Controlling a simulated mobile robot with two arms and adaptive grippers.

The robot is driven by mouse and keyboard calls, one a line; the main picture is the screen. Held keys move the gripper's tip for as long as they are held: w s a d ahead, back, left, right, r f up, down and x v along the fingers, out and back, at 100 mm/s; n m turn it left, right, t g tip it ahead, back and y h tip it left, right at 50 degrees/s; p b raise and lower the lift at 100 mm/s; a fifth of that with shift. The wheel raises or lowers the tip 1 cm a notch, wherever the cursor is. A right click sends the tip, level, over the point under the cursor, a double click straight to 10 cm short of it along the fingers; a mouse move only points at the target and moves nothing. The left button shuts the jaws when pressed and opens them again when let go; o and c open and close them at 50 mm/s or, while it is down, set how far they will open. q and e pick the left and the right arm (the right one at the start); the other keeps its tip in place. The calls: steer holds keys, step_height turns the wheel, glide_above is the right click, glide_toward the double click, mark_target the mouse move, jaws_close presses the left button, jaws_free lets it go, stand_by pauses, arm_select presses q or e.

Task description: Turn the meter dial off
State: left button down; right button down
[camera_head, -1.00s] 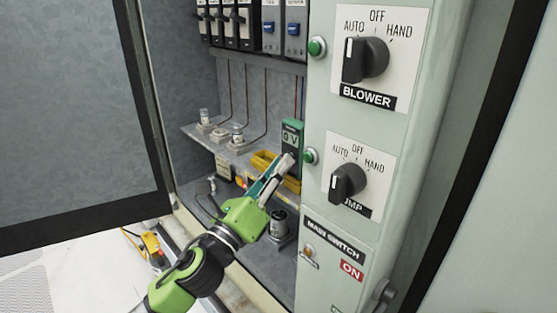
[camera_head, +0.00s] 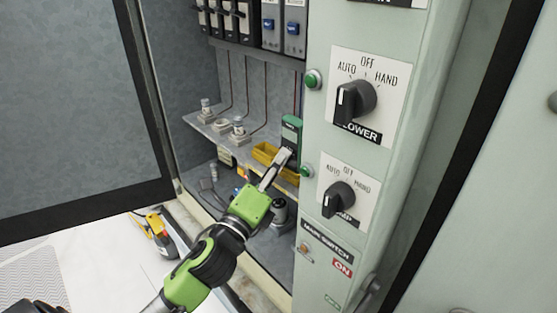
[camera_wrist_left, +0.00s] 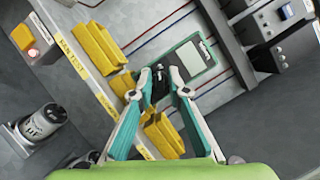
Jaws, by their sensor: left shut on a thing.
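The meter (camera_head: 291,124) is a small green handheld unit standing upright at the back of the cabinet shelf. In the left wrist view the meter (camera_wrist_left: 208,71) shows a pale, blank-looking display. Its black dial (camera_wrist_left: 158,88) sits between the fingertips. My left gripper (camera_head: 282,160) reaches in from below, in front of the meter's lower part. In the left wrist view the left gripper (camera_wrist_left: 160,84) is shut on the dial, its teal fingers on either side. The dial's pointer direction is hidden. My right gripper is not in view.
A green-grey panel with the blower knob (camera_head: 356,101) and pump knob (camera_head: 339,200) stands close on the right. Fuse holders (camera_head: 238,130) sit left on the shelf. The open cabinet door (camera_head: 75,100) is at left.

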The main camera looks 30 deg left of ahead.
arm_select(q)
steer(key=c, duration=1.9)
jaws_free()
